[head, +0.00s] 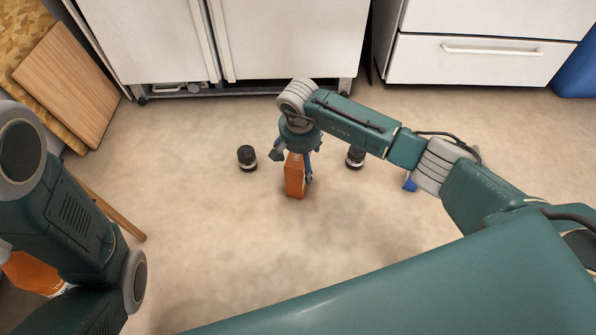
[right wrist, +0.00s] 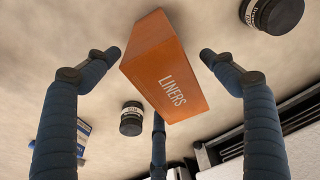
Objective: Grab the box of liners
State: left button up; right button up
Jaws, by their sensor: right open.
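The box of liners (head: 294,180) is an orange upright box on the floor, below my right gripper (head: 295,158) in the head view. In the right wrist view the box (right wrist: 168,75) shows the word LINERS and sits between the spread blue fingers of my right gripper (right wrist: 160,56). The fingers are open, with visible gaps on both sides of the box. The gripper partly hides the box's top in the head view. My left arm shows at the left, but its gripper is out of view.
Dark jars with pale bands stand left (head: 247,158) and right (head: 355,157) of the box. A small blue item (head: 410,182) lies partly behind my right arm. White cabinets (head: 290,40) line the back. A wooden board (head: 68,80) leans at the left. The front floor is clear.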

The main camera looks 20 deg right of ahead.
jog(key=shift+f, duration=0.2)
dwell(0.4)
jog(key=c, duration=1.8)
jog(key=shift+r, duration=0.1)
